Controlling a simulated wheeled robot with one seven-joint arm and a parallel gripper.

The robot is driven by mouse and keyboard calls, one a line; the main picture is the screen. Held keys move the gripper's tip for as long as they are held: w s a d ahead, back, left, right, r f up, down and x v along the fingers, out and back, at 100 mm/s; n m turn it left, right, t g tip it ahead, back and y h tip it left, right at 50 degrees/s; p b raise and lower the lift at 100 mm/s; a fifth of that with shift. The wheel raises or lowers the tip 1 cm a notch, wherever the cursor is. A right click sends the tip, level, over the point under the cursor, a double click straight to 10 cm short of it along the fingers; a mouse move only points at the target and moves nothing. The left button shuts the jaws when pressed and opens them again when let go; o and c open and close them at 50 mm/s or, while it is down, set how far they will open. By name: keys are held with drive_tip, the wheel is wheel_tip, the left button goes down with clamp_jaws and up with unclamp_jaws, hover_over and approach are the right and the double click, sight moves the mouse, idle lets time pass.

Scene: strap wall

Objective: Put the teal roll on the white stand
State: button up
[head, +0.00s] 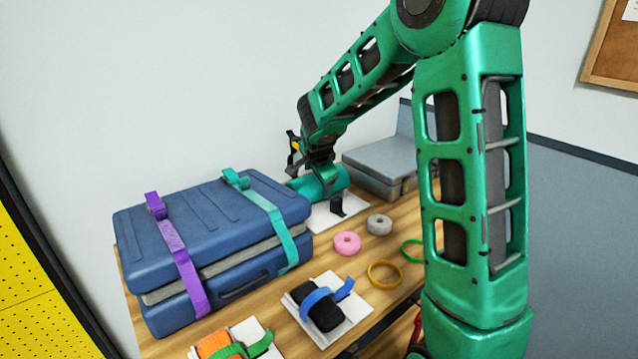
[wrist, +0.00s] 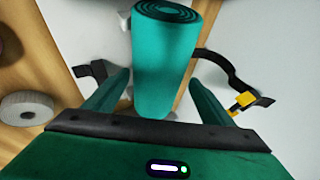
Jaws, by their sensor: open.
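The teal roll (wrist: 165,65) stands out in the wrist view, its spiral end at the top of the picture. It lies between the two fingers of my gripper (wrist: 158,105), which is open, with a finger on each side. In the head view the roll (head: 328,181) lies on its side below my wrist, over the white stand (head: 322,217). Whether it rests on the stand is hard to tell. A black strap (wrist: 222,68) with a yellow buckle sticks out to the right of the roll, with another black end (wrist: 92,72) at left. Both strap ends are loose.
A blue suitcase (head: 215,215) with purple and teal straps stands left. A grey case (head: 385,160) is behind right. Pink (head: 347,243) and grey (head: 379,224) tape rolls and yellow (head: 384,274) and green rings lie in front. Strapped black and orange bundles sit on white plates nearer.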

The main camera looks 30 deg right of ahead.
drive_tip(key=v, duration=0.9)
drive_tip(key=s+d+f+n+g, duration=0.1)
drive_tip(key=s+d+n+g, duration=0.15)
drive_tip(key=s, duration=0.75)
drive_tip(key=s+d+n+g, duration=0.2)
drive_tip(key=s+d, duration=0.1)
drive_tip(key=s, duration=0.8)
drive_tip(key=s+f+n+g+y, duration=0.1)
drive_tip(key=s+n, duration=0.2)
drive_tip(key=s, duration=0.6)
drive_tip(key=s+a+f+n+g+y, duration=0.1)
drive_tip(key=s+f+n+y, duration=0.1)
drive_tip(key=s, duration=0.8)
drive_tip(key=shift+a+f+n+y, duration=0.2)
drive_tip(key=shift+a+n+y, duration=0.1)
drive_tip(key=shift+n, duration=0.25)
drive_tip(key=shift+w+f+g, duration=0.25)
drive_tip(key=shift+w, duration=0.35)
